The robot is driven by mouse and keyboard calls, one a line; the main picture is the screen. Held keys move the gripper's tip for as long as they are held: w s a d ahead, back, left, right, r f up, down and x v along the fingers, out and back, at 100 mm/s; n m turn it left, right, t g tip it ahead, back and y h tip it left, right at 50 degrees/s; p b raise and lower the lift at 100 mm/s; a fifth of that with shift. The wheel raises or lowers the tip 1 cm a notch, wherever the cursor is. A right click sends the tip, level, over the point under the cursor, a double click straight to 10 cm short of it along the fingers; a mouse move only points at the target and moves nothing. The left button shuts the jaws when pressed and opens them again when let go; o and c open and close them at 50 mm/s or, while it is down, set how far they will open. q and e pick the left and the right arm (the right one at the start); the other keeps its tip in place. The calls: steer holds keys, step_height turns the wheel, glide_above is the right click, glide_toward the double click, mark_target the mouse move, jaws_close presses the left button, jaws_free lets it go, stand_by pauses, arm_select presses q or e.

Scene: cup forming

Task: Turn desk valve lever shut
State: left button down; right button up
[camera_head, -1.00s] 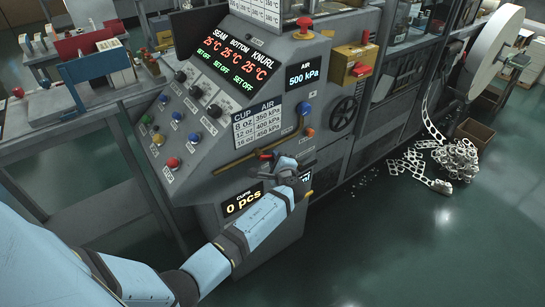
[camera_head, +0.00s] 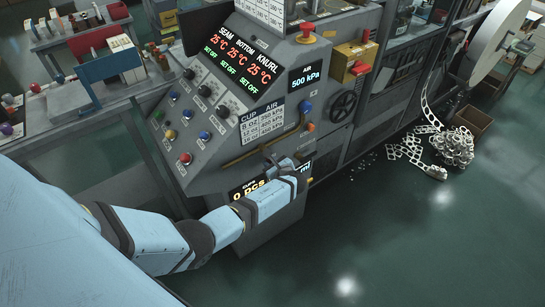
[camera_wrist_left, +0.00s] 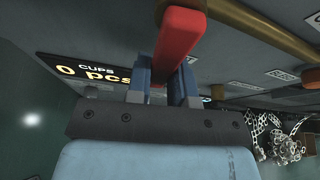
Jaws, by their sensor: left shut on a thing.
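The valve lever is a red bar (camera_wrist_left: 182,38) on the brass pipe (camera_wrist_left: 258,28) of the grey machine. In the left wrist view it comes down from the top between the two fingers of my left gripper (camera_wrist_left: 166,72), which is shut on it. In the head view my left gripper (camera_head: 284,166) is at the lower front of the machine, just below the pipe (camera_head: 258,148); the lever is mostly hidden there. The air display (camera_head: 303,79) reads 500 kPa. My right gripper is not in view.
A cups display (camera_head: 246,190) reading 0 pcs is partly covered by my arm. Knobs and buttons (camera_head: 186,158) line the sloped panel. A pile of punched strip (camera_head: 452,148) lies on the floor at right. Floor in front is clear.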

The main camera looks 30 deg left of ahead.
arm_select(q)
steer(key=shift+s+a+m+g+p, duration=0.25)
steer(key=shift+s+m+g+p, duration=0.15)
steer(key=shift+m, duration=0.2)
stand_by(0.3)
steer(key=c, duration=1)
jaws_free()
steer(key=v, duration=1.3)
steer(key=shift+d, duration=0.45)
